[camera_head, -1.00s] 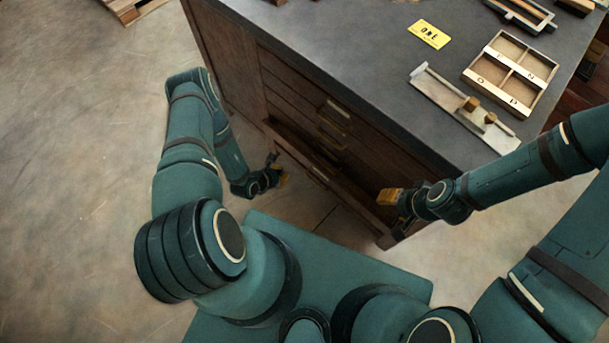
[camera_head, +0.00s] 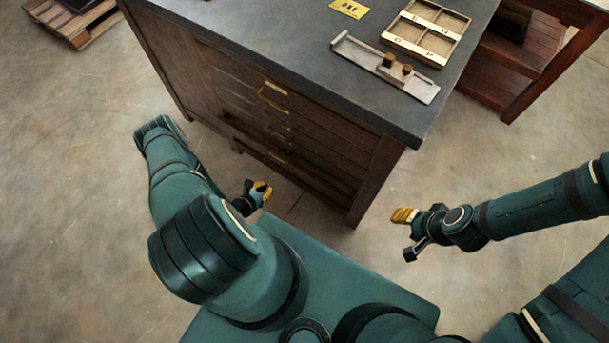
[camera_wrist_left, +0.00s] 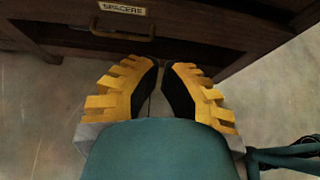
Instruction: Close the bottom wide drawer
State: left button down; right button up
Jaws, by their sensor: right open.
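The dark wooden cabinet (camera_head: 330,150) has a stack of wide drawers with brass handles. The bottom wide drawer (camera_head: 300,172) is low on its front; its left end appears to stand slightly out, with a dark strip above it. My left gripper (camera_head: 262,192) is low in front of this drawer. In the left wrist view, its yellow fingers (camera_wrist_left: 161,68) have their tips together with nothing between them. Ahead of them is a drawer front with a "SPACERS" label (camera_wrist_left: 122,8) and a handle (camera_wrist_left: 122,33). My right gripper (camera_head: 405,232) is open and empty, right of the cabinet corner, over the floor.
The grey cabinet top (camera_head: 300,60) holds a yellow card (camera_head: 350,8), a divided letter tray (camera_head: 428,30) and a metal tray with small blocks (camera_head: 385,68). A reddish wooden table (camera_head: 520,70) stands at the right. A pallet (camera_head: 75,22) lies at far left. The floor at right is open.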

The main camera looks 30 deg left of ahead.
pick_arm(q)
jog(key=b, duration=0.3)
send_near(292, 167)
notch_tip(292, 167, down, 4)
jog(key=w, duration=0.3)
jog(key=shift+w+d+r, duration=0.1)
jog(key=shift+w, duration=0.85)
jog(key=shift+w+b, duration=0.35)
jog(key=shift+w, duration=0.3)
jog(key=shift+d+r, duration=0.1)
jog(key=shift+d, duration=0.05)
